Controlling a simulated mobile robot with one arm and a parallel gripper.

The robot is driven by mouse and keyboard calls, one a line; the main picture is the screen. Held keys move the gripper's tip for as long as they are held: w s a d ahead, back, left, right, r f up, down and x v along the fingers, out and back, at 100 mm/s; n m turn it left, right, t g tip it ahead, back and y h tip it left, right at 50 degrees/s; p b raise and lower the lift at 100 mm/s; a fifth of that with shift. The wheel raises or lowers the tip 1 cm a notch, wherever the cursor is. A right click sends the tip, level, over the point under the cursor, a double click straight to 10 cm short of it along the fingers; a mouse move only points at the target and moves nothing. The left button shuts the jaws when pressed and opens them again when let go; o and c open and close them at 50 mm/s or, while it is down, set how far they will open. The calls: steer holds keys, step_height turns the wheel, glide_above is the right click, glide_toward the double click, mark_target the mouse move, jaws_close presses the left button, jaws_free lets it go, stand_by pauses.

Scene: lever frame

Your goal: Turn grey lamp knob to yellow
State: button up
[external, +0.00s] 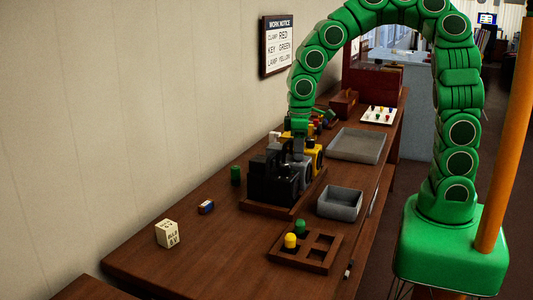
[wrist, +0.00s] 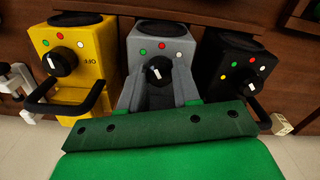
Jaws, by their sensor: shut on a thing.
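The grey lamp (wrist: 139,45) stands between the yellow lamp (wrist: 103,60) and the black lamp (wrist: 212,75) in the wrist view. Green, red and white dots show on its face around the black knob (wrist: 158,67). My gripper (wrist: 159,80) is shut on this knob, with one finger on each side. The knob's white mark points up and slightly left, close to the red dot; no yellow dot shows on the grey lamp. In the external view my gripper (external: 297,141) reaches down to the grey lamp (external: 304,172), which is partly hidden behind the black lamp (external: 270,180).
The lamps stand in a wooden tray (external: 283,211) on the bench. A grey bin (external: 340,203) and a wooden rack (external: 318,264) with yellow and green pegs stand nearby. A wall notice (external: 279,46) reads lamp yellow. The front left of the bench is mostly clear.

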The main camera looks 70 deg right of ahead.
steer(key=shift+n, duration=1)
steer(key=o, duration=1.1)
steer(key=shift+m, duration=2.9)
step_height(320, 180, up, 8)
steer(key=shift+r, duration=0.1)
steer(key=n, duration=0.4)
steer(key=shift+r+n, duration=0.15)
steer(key=shift+n, duration=0.25)
